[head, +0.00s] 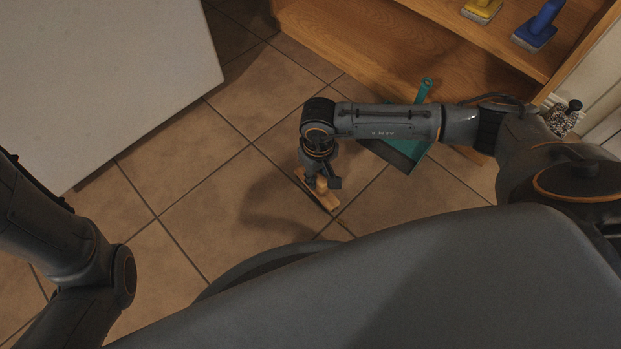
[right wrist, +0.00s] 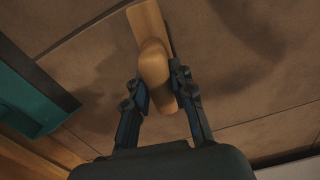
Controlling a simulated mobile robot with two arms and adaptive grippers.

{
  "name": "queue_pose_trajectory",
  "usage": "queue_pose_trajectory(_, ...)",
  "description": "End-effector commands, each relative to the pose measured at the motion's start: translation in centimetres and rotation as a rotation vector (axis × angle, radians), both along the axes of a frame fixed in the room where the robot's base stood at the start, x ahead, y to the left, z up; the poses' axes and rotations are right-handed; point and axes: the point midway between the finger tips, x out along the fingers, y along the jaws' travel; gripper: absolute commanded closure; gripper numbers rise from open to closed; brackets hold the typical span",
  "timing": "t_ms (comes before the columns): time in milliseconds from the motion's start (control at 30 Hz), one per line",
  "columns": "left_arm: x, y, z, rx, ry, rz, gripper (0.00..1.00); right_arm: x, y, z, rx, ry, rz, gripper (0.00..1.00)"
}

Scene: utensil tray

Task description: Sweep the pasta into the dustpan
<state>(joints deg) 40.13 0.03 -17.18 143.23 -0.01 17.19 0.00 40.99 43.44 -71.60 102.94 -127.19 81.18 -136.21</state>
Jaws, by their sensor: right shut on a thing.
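A wooden hand brush (head: 325,200) is just at or above the tiled floor, below my right forearm. My right gripper (head: 320,180) is shut on it. In the right wrist view, the two fingers (right wrist: 160,92) close around the rounded wooden handle of the brush (right wrist: 153,60). A teal dustpan (head: 408,150) lies on the floor to the right of the brush, partly hidden behind my forearm. Its edge shows at the left of the right wrist view (right wrist: 28,95).
A wooden shelf (head: 420,50) stands at the back, holding a yellow brush (head: 481,10) and a blue brush (head: 538,28). A pale, flat-topped unit (head: 110,80) stands at the upper left. Tiled floor (head: 215,205) is open left of the brush.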

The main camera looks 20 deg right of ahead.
Motion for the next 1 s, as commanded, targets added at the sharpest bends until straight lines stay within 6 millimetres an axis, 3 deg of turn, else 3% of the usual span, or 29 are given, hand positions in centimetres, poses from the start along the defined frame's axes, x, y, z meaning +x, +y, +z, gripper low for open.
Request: queue_pose_trajectory(1000, 0.0, 0.0, -1.0, 0.000, 0.000, -0.001, 0.60, 1.7, -7.0, 0.0, -0.001, -0.001, -0.002, 1.00)
